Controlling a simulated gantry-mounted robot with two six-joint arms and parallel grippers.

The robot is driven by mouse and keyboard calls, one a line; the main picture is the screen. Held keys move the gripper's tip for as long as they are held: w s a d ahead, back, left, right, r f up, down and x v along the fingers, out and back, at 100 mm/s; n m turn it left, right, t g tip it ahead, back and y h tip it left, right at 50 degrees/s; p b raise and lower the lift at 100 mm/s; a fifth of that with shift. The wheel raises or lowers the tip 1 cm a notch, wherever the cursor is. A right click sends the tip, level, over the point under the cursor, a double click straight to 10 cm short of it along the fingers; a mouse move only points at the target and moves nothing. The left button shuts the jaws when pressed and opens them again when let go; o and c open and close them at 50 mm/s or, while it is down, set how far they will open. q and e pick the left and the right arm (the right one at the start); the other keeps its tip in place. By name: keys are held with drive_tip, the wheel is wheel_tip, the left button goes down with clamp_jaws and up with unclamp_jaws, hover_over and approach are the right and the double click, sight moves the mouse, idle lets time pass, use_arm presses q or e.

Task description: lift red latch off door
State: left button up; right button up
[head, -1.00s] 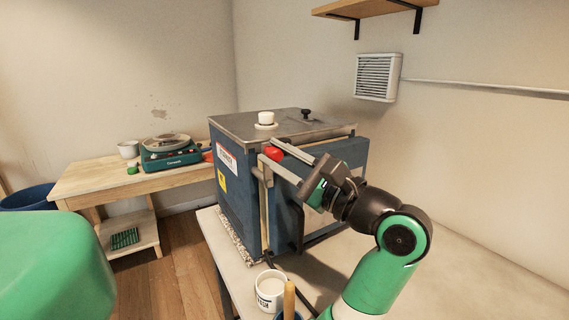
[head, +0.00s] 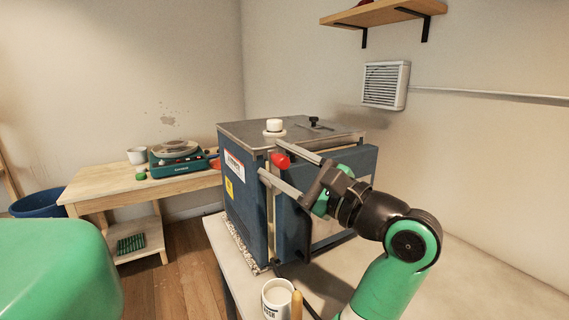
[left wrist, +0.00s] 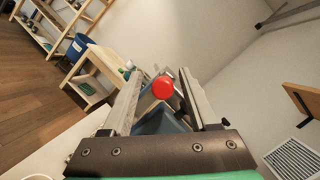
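The red latch (head: 281,161) is a small red-ended part at the upper front corner of the blue kiln (head: 248,195), beside the door (head: 352,160). My left gripper (head: 270,157) is open, with one finger above the red end and one below it in the head view. In the left wrist view, the red end (left wrist: 163,87) shows between the two spread fingers, with no visible contact. The rest of the latch is mostly hidden behind the red end and fingers. My right gripper is not in view.
A white mug (head: 277,298) and a wooden handle (head: 297,305) are near the front of the pale table. A wooden bench (head: 110,190) holds a teal device (head: 178,160). A wall shelf (head: 380,14) is above right.

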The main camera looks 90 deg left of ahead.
use_arm(q)
drive_tip(key=shift+a, duration=0.15)
drive_tip(key=p+v, duration=0.2)
drive_tip(key=v, duration=0.9)
drive_tip(key=shift+w+d+p, duration=0.2)
drive_tip(key=shift+d+p, duration=0.05)
drive_tip(key=shift+p, duration=0.15)
